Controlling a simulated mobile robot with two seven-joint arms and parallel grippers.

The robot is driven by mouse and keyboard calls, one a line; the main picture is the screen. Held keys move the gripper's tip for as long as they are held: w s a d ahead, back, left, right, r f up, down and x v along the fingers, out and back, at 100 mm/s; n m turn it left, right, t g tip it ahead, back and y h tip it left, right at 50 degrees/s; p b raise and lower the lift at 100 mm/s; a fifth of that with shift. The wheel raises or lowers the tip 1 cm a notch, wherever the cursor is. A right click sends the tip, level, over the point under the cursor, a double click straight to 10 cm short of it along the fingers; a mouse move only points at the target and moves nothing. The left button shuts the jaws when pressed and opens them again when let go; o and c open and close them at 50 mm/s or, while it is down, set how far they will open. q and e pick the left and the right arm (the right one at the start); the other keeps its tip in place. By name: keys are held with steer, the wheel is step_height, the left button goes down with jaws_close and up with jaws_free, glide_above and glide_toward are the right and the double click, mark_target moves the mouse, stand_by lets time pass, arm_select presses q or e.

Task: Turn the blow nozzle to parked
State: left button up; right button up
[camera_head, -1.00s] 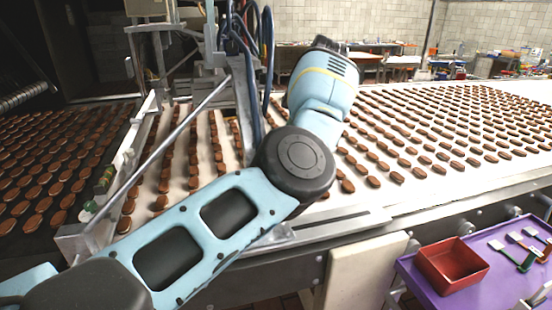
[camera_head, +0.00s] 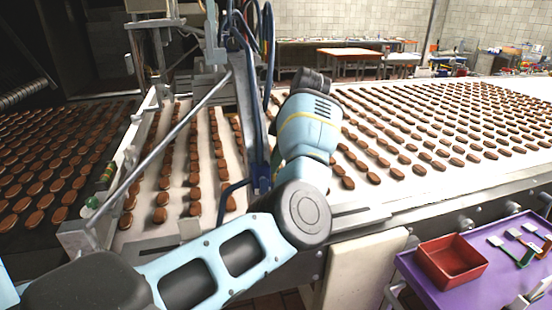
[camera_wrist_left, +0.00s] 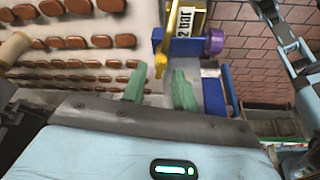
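In the left wrist view, the two green fingers of my left gripper (camera_wrist_left: 158,87) are apart, with nothing seen clamped between them. A slim yellow part (camera_wrist_left: 161,58), which looks like the blow nozzle, points down just beyond the gap between the fingertips. It sits by a blue bracket (camera_wrist_left: 229,90), a yellow label plate (camera_wrist_left: 188,22) and a purple knob (camera_wrist_left: 214,42). I cannot tell whether a finger touches it. In the head view my left arm reaches over the belt, and its fingers are hidden. The right gripper does not show.
The white belt (camera_head: 375,205) carries rows of brown biscuits. A machine column with blue hoses (camera_head: 268,60) and a slanted metal rod (camera_head: 165,145) stand beside my arm. A red bin (camera_head: 452,262) sits on a purple cart top (camera_head: 420,290) at lower right.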

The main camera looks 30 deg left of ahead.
arm_select(q)
jaws_close()
steer(key=shift+n, duration=0.3)
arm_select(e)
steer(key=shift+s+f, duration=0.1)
arm_select(q)
steer(key=shift+w+n+g+h, duration=0.15)
steer(key=shift+n+g+h, duration=0.2)
steer(key=shift+n, duration=0.65)
steer(key=n, duration=0.1)
steer(key=n+g+h, duration=0.1)
steer(key=n, duration=0.1)
steer(key=shift+w+a+n+b, duration=0.1)
steer(key=shift+a+n+b, duration=0.1)
steer(key=shift+n+b, duration=0.15)
steer(key=n+h, duration=0.1)
steer(key=n, duration=0.2)
steer(key=shift+a+b, duration=0.1)
steer(key=shift+b, duration=0.25)
steer(key=shift+n+h, duration=0.25)
steer(key=shift+n, duration=0.2)
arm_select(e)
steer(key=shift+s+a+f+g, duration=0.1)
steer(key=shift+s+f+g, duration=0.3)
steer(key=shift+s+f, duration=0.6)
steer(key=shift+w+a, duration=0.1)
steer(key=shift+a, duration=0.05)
